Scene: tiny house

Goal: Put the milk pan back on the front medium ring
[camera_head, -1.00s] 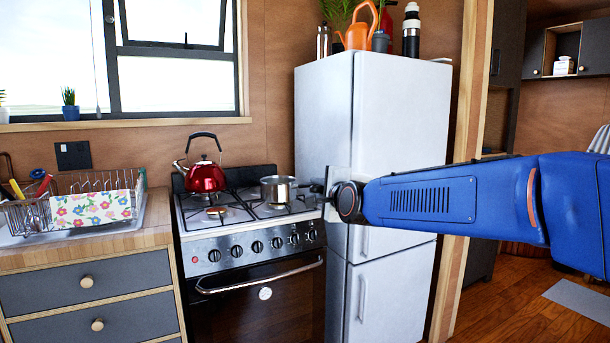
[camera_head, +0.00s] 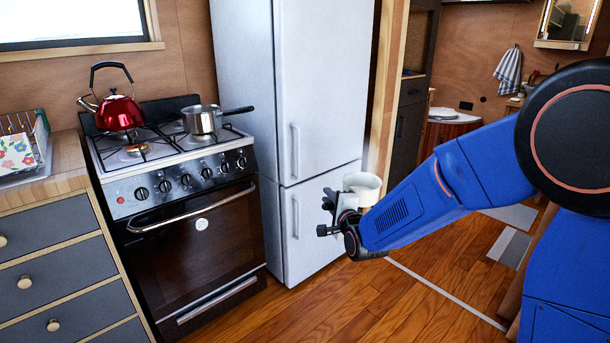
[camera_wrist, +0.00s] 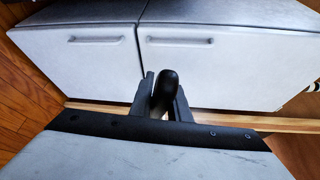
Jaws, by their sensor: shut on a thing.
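My gripper (camera_head: 325,214) is in front of the lower fridge door, well right of the stove. In the wrist view, the gripper (camera_wrist: 160,105) is shut on a dark, rounded handle (camera_wrist: 169,82). A small pale round vessel (camera_head: 372,194), which looks like the milk pan, shows right beside the gripper in the head view. Its join to the handle is hidden. The stove (camera_head: 170,155) stands to the left. A bare burner (camera_head: 138,149) shows in front of the kettle. A steel saucepan (camera_head: 200,122) with a dark handle sits on the right side of the hob.
A red kettle (camera_head: 119,113) stands at the hob's back left. The tall white fridge (camera_head: 318,90) is directly behind my gripper and beside the stove. Worktop with a dish rack (camera_head: 40,135) lies left of the stove. Wooden floor in front is clear.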

